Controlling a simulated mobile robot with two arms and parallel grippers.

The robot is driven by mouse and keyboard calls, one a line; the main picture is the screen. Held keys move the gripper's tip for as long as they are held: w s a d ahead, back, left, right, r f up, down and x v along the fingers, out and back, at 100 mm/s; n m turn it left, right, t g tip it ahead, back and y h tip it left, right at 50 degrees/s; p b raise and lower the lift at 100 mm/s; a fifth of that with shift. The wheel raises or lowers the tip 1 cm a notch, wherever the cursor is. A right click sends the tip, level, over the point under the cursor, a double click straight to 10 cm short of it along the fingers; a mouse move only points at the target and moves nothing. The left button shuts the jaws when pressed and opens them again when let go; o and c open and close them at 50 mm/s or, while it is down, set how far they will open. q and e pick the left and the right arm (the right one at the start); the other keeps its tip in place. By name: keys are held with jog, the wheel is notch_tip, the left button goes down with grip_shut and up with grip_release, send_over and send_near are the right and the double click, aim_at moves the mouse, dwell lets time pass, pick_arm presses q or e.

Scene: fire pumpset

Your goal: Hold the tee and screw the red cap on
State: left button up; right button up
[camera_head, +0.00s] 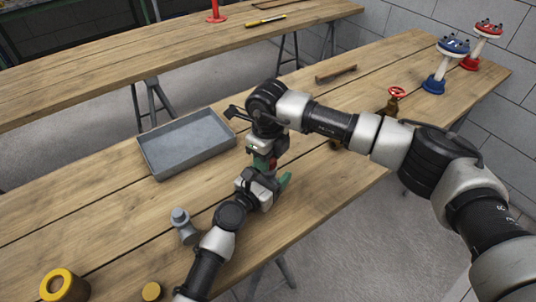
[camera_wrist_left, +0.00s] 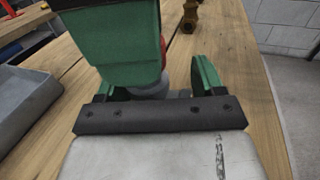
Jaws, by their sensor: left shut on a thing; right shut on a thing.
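My left gripper (camera_head: 272,180) has green fingers and is shut low over the near table. It is shut on a grey piece, apparently the tee, which shows only in part between the fingers in the left wrist view (camera_wrist_left: 150,88). My right gripper (camera_head: 264,160) comes down from above, just over the left one, and is shut on the red cap (camera_head: 272,164). Only a sliver of the cap shows there and at the edge of a green finger in the left wrist view (camera_wrist_left: 163,46). Whether cap and tee touch is hidden.
A grey tray (camera_head: 150,160) stands left of the grippers. A grey fitting (camera_head: 181,222), a yellow ring (camera_head: 57,285) and a brass valve with red handwheel (camera_head: 393,100) stand on the table. Blue and red hydrant-like parts (camera_head: 434,85) stand far right. The table's front edge is close.

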jog(key=shift+f, duration=0.45)
pick_arm(q)
jog(key=shift+s+d, duration=0.1)
pick_arm(e)
jog(key=shift+s+d+f, duration=0.1)
jog(key=shift+d+f, duration=0.05)
jog(key=shift+f, duration=0.15)
jog(key=shift+r, duration=0.5)
jog(key=shift+r, duration=0.35)
dwell(0.4)
jog(key=shift+f, duration=0.5)
dwell(0.6)
